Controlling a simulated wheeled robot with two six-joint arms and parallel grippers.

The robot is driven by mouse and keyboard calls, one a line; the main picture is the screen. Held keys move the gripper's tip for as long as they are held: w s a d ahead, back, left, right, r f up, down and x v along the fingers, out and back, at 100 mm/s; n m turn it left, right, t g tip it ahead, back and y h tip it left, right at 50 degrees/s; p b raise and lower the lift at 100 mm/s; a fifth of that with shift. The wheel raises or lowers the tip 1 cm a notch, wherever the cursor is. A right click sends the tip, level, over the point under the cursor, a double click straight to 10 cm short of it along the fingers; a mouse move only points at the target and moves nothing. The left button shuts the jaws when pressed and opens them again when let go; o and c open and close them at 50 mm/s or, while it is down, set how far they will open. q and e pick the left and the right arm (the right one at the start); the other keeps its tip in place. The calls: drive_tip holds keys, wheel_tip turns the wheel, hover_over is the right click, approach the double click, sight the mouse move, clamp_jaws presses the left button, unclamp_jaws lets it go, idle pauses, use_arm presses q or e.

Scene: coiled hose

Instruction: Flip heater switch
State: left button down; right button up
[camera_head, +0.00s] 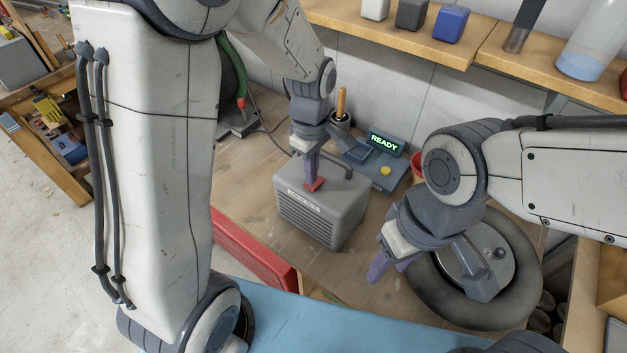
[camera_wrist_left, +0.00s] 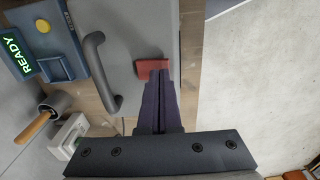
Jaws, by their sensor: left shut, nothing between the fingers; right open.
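The heater (camera_head: 318,207) is a grey box with a slatted front and a dark top handle, standing on the wooden workbench. Its red switch (camera_head: 315,185) is on the top face; it also shows in the left wrist view (camera_wrist_left: 152,67). My left gripper (camera_head: 308,178) is shut and empty, pointing down, with its fingertips at the red switch. In the left wrist view the fingertips (camera_wrist_left: 159,74) overlap the switch's edge; I cannot tell whether they press on it. My right gripper (camera_head: 385,262) is open and empty, above the bench to the right of the heater.
A blue device with a green READY display (camera_head: 386,143) and yellow button stands behind the heater. A round wheel-like object (camera_head: 430,290) lies under my right arm. A red case (camera_head: 250,250) is at the bench front. Shelves (camera_head: 400,38) run along the wall.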

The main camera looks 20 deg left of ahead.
use_arm(q)
drive_tip(key=shift+f+b, duration=0.35)
drive_tip(key=shift+f, duration=0.2)
drive_tip(key=shift+r, duration=0.1)
wheel_tip(320, 180, up, 7)
drive_tip(key=p, duration=0.6)
idle(0.3)
